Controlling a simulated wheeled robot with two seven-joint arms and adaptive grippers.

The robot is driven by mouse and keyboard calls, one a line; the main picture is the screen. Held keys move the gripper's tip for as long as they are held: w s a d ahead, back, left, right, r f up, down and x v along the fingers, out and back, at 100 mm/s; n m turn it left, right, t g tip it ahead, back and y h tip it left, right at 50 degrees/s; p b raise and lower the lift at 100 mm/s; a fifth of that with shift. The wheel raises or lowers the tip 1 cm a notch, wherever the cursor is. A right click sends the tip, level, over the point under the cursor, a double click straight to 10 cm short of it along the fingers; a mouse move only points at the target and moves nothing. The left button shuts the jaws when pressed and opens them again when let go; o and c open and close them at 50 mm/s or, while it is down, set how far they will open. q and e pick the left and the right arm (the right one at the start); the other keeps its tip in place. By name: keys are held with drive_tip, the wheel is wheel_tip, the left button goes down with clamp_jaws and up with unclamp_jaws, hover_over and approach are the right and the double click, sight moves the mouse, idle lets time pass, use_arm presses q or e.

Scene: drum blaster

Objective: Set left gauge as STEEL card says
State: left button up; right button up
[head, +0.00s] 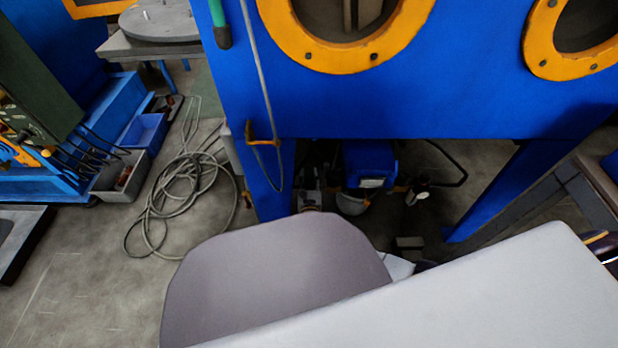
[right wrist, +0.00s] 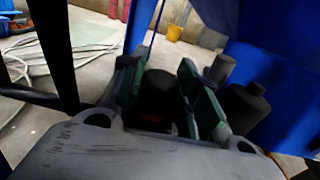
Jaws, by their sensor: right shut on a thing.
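My right gripper (right wrist: 158,88) shows in the right wrist view, its two green-padded fingers on either side of a dark cylindrical knob (right wrist: 160,95). It is shut on this knob, which has a dull red patch near its base. I cannot tell from this view what the knob belongs to. No gauge face and no STEEL card can be made out in either view. My left gripper is not in view.
Two more dark cylinders, a nearer one (right wrist: 246,106) and a farther one (right wrist: 220,69), stand right of the fingers near blue panels. The head view shows a blue cabinet (head: 420,105) with orange-ringed ports, a coiled hose (head: 180,195) on the floor and a blue bin (head: 145,132).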

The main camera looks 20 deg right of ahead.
sight(309, 181)
idle(0.3)
drive_tip(key=o, duration=1)
drive_tip(key=shift+o, duration=0.2)
drive_tip(key=shift+s, duration=0.15)
drive_tip(key=shift+v, duration=3.65)
